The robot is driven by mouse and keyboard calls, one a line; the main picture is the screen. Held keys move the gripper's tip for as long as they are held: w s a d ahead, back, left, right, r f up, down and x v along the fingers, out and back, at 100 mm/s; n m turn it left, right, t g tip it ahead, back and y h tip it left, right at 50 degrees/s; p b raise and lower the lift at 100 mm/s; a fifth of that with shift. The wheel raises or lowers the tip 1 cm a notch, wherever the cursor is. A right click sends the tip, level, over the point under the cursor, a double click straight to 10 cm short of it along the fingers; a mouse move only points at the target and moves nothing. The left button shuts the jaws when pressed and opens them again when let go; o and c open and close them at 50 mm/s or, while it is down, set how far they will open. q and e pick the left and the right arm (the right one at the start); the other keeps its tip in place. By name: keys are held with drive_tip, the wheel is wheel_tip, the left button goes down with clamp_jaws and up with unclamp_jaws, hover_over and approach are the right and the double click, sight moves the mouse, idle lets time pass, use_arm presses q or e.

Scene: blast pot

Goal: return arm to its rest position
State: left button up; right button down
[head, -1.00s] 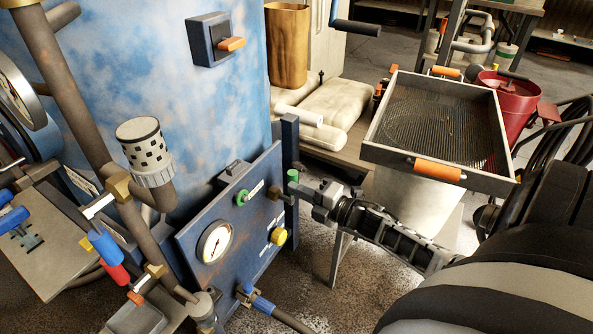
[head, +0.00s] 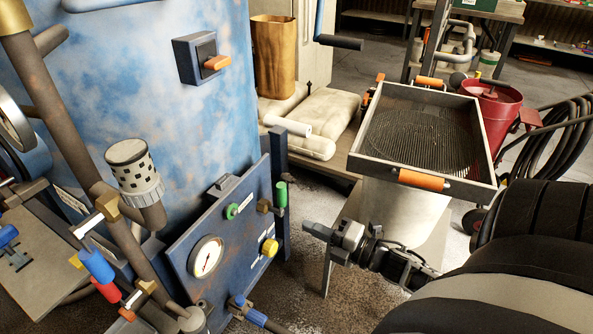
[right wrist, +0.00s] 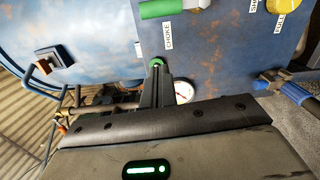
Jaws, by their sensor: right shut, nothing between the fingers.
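My right gripper (head: 308,229) is shut and empty, in free space to the right of the blue control panel (head: 232,240) and below the green choke handle (head: 281,195). My right arm comes in from the lower right. The right wrist view shows the closed fingers (right wrist: 157,80) pointing toward the panel, with the green choke handle (right wrist: 163,9) above and apart from them. The fingers partly hide the gauge (right wrist: 183,91). My left gripper is not in view.
A sieve tray (head: 422,180) with orange grips stands on a pale bin behind my right arm. The panel carries a green button (head: 232,211), yellow knob (head: 269,248) and gauge (head: 206,257). Pale sacks (head: 320,120) lie behind. Floor between panel and gripper is clear.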

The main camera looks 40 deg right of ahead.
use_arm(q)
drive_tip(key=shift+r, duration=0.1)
use_arm(e)
drive_tip(key=shift+v, duration=0.85)
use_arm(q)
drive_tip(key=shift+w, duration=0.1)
use_arm(e)
drive_tip(key=shift+a, duration=0.1)
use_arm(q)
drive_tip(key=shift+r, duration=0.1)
use_arm(e)
drive_tip(key=s+a+m+g, duration=0.2)
drive_tip(key=a+m+g, duration=0.1)
drive_tip(key=a+m, duration=0.7)
drive_tip(key=s+a+f+m+g+h, duration=0.1)
drive_tip(key=s+a+m+g, duration=0.2)
drive_tip(key=a+m, duration=0.7)
drive_tip(key=a, duration=0.3)
drive_tip(key=shift+s+a+f+g, duration=0.25)
drive_tip(key=shift+s+a+g, duration=0.05)
drive_tip(key=shift+s+a, duration=0.1)
drive_tip(key=shift+w, duration=0.1)
